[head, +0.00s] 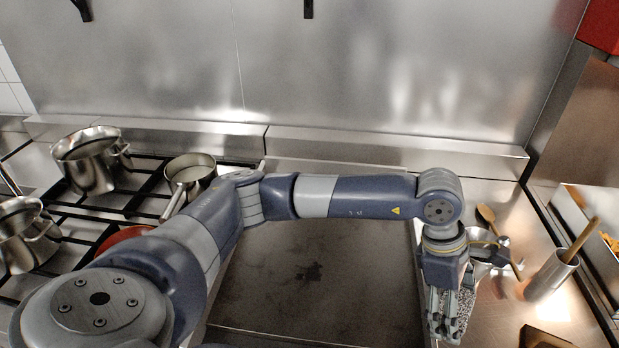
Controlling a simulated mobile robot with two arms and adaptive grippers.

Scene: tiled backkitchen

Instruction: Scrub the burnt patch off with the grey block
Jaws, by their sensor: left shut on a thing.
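The dark flat griddle plate (255,300) fills the middle of the head view. A burnt patch (310,272), dark and irregular with small specks around it, lies on its surface. My left gripper (446,322) points down by the griddle's right edge, to the right of the patch and clear of it. It is shut on the grey block (463,310), which looks speckled and is partly hidden by the fingers. I cannot tell whether the block touches the surface below. My right gripper is not in view.
Steel pots (92,165) and a saucepan (190,170) stand on the hob at left, with a red pan (125,236) partly behind my arm. A wooden spoon (487,214) and a metal canister (548,278) with a wooden handle are at right. A steel wall closes the back.

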